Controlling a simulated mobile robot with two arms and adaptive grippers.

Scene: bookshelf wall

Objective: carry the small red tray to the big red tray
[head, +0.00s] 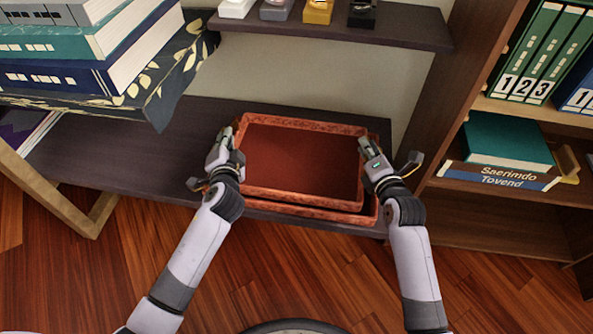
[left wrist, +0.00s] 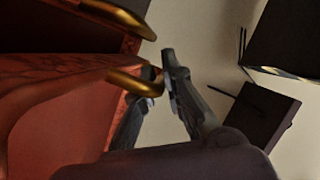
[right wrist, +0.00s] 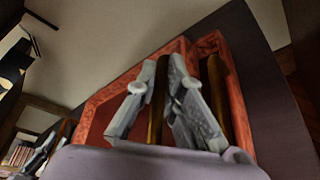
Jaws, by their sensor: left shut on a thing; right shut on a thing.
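The small red tray (head: 300,160), a shallow rectangle with a patterned rim, is level between my two grippers. The big red tray (head: 372,205) lies beneath it on the low dark shelf, mostly hidden. My left gripper (head: 229,137) is shut on the small tray's left brass handle (left wrist: 132,82). My right gripper (head: 366,147) is shut on its right brass handle (right wrist: 157,100). The big tray's own brass handle (right wrist: 220,100) is free beside it. I cannot tell whether the trays touch.
The low dark shelf (head: 130,160) has bare room to the left. A stack of large books (head: 90,55) stands at upper left. An upper shelf (head: 330,30) holds small items. A wooden bookcase (head: 510,195) with binders stands close on the right.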

